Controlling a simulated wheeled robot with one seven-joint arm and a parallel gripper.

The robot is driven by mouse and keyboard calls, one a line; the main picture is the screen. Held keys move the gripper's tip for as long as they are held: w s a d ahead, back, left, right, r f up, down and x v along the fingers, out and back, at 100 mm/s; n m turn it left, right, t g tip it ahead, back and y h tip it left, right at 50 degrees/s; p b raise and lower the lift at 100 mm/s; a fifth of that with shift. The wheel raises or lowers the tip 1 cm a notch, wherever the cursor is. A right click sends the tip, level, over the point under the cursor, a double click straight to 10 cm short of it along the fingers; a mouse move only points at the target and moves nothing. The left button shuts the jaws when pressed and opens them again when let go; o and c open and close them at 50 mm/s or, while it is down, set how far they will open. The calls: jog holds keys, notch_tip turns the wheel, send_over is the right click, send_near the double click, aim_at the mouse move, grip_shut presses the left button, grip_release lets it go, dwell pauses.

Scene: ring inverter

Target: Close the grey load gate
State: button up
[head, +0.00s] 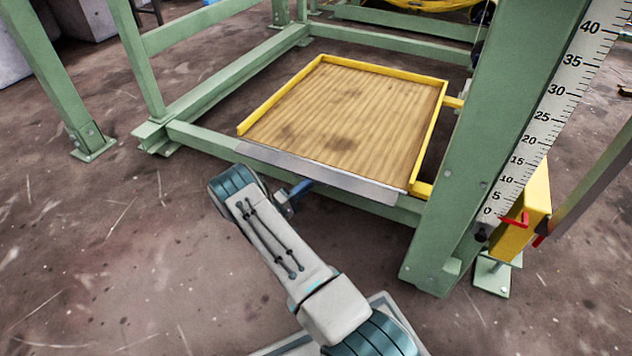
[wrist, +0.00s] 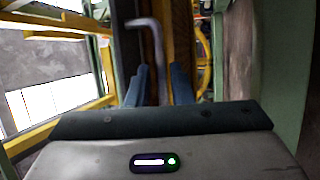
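A flat grey metal plate (head: 320,172), which looks like the load gate, runs along the front edge of the wooden platform (head: 335,115) in the head view. It leans outward at a low angle, and the platform's other sides have yellow rims. My gripper (head: 300,190) is just in front of this plate, its blue fingers partly hidden by my arm. In the wrist view, the blue fingers (wrist: 160,88) stand apart. A grey bent bar (wrist: 158,55) runs up between them and turns left at its top. I cannot tell whether the fingers touch it.
Green frame beams (head: 225,75) surround the platform. A thick green post (head: 500,130) with a number scale (head: 560,100) stands at right, with a yellow block (head: 522,215) and red pointer near its foot. The concrete floor (head: 100,270) at left front is clear.

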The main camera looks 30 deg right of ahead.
jog(key=b+x, duration=0.1)
jog(key=x, duration=0.4)
jog(key=shift+s, duration=0.1)
grip_shut()
jog(key=shift+a, duration=0.1)
